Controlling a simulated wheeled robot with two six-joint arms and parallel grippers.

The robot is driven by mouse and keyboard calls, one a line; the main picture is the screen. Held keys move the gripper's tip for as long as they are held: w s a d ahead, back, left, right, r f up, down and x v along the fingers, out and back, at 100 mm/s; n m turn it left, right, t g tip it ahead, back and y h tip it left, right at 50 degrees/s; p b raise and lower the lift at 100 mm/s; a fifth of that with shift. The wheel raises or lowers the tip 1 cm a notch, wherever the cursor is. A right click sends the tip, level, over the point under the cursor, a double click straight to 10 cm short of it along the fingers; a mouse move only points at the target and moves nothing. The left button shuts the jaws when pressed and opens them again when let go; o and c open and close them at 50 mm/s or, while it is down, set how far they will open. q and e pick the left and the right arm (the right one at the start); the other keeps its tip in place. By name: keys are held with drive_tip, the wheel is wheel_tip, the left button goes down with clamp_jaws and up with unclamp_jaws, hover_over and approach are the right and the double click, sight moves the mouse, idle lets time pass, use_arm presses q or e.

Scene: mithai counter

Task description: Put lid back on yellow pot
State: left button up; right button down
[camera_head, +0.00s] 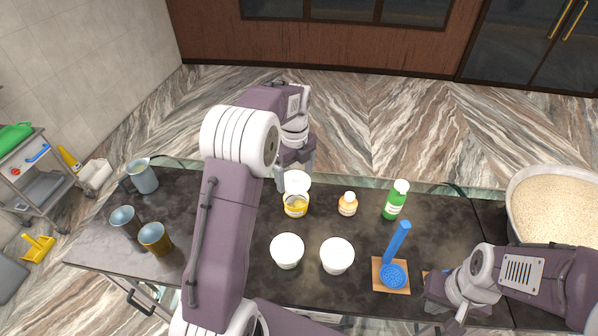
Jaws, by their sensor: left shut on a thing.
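The yellow pot (295,207) stands on the dark counter, in the middle of the camera_head view. It is small, with a pale label. A round white lid (298,181) shows just behind and above the pot's far rim. My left gripper (284,183) is at the lid's left edge, shut on it, its fingers partly hidden. I cannot tell whether the lid touches the pot. My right gripper (457,308) is low at the right, over the counter's front part; its fingertips are not clear enough to show their opening.
Two white pots (287,251) (337,256) stand in front of the yellow pot.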

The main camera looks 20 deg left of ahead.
use_arm(q)
drive_tip(key=shift+f+b, duration=0.45)
drive_tip(key=shift+f, duration=0.05)
use_arm(e)
drive_tip(key=shift+f, duration=0.55)
use_arm(q)
wheel_tip(320, 180, down, 4)
drive_tip(key=b, duration=0.4)
use_arm(e)
wheel_tip(320, 180, down, 4)
drive_tip(key=shift+r, duration=0.1)
use_arm(q)
drive_tip(key=shift+f, duration=0.75)
use_arm(e)
drive_tip(key=shift+f, duration=0.35)
use_arm(q)
drive_tip(key=shift+w+d, duration=0.1)
use_arm(e)
drive_tip(key=shift+w+d, duration=0.1)
use_arm(q)
drive_tip(key=shift+r, duration=0.1)
use_arm(e)
drive_tip(key=shift+r, duration=0.5)
use_arm(q)
drive_tip(key=shift+f, duration=0.2)
drive_tip(key=shift+p, duration=0.45)
use_arm(e)
drive_tip(key=shift+r, duration=0.2)
use_arm(q)
drive_tip(key=o, duration=1.1)
